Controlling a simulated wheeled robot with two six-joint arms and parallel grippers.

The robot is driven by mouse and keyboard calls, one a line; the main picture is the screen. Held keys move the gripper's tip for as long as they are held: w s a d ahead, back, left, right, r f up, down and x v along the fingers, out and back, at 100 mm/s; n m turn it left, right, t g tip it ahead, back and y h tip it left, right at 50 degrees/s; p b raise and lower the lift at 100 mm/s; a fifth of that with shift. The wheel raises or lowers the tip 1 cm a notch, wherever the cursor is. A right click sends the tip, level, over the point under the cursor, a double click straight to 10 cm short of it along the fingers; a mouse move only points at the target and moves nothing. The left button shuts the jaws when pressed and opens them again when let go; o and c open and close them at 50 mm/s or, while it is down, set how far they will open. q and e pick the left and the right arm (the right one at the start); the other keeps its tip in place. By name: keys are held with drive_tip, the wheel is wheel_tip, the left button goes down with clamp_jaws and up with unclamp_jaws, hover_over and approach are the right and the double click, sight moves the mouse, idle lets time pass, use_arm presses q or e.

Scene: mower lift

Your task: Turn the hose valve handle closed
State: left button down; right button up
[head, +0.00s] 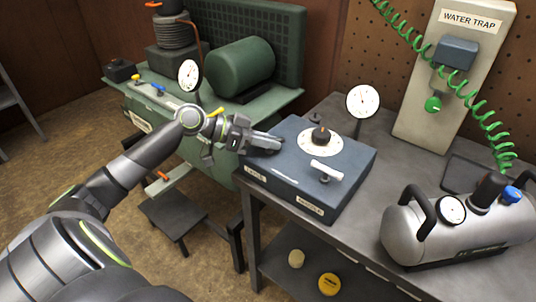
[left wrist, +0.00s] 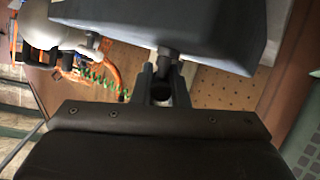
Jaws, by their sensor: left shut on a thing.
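My left gripper (head: 268,143) reaches in from the left to the left rear side of a blue-grey control box (head: 345,190) on the bench. In the left wrist view its two fingers (left wrist: 163,88) are shut on a short dark handle stem (left wrist: 167,60) that meets the box (left wrist: 160,25). The fingers hide most of this handle, and I cannot tell its turn angle or whether it is the hose valve handle. On the box top a white T-shaped handle (head: 326,171) and a dial with a black knob (head: 321,136) stand clear of the gripper. My right gripper is not in view.
A green compressor (head: 240,68) stands behind my left arm. A round gauge (head: 362,100) rises behind the box. A silver tank (head: 410,225) stands at right on the grey bench (head: 362,235). A green coiled hose (head: 484,110) hangs by the water trap board (head: 418,110).

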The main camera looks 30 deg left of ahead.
use_arm(q)
drive_tip(key=shift+w+f+m+g+h+b, duration=0.1)
drive_tip(key=shift+f+m+g+h+b, duration=0.15)
drive_tip(key=shift+m+g+h+b, duration=0.45)
drive_tip(key=m+g+h+b, duration=0.1)
drive_tip(key=m+g+b, duration=0.1)
drive_tip(key=g, duration=0.1)
drive_tip(key=shift+r+m+b, duration=0.15)
drive_tip(key=shift+m+b, duration=0.15)
drive_tip(key=shift+m, duration=0.1)
drive_tip(key=m+g+b, duration=0.1)
drive_tip(key=m+g, duration=0.1)
drive_tip(key=g, duration=0.1)
drive_tip(key=shift+m+h, duration=0.3)
drive_tip(key=shift+m+g+b, duration=0.5)
drive_tip(key=shift+m+g, duration=0.9)
drive_tip(key=shift+g, duration=0.4)
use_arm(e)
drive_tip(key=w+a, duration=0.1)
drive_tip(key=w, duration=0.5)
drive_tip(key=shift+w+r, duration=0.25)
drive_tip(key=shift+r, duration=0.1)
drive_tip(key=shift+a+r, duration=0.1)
use_arm(q)
drive_tip(key=c, duration=1.4)
unclamp_jaws()
drive_tip(key=shift+c, duration=0.2)
drive_tip(key=shift+r, duration=0.1)
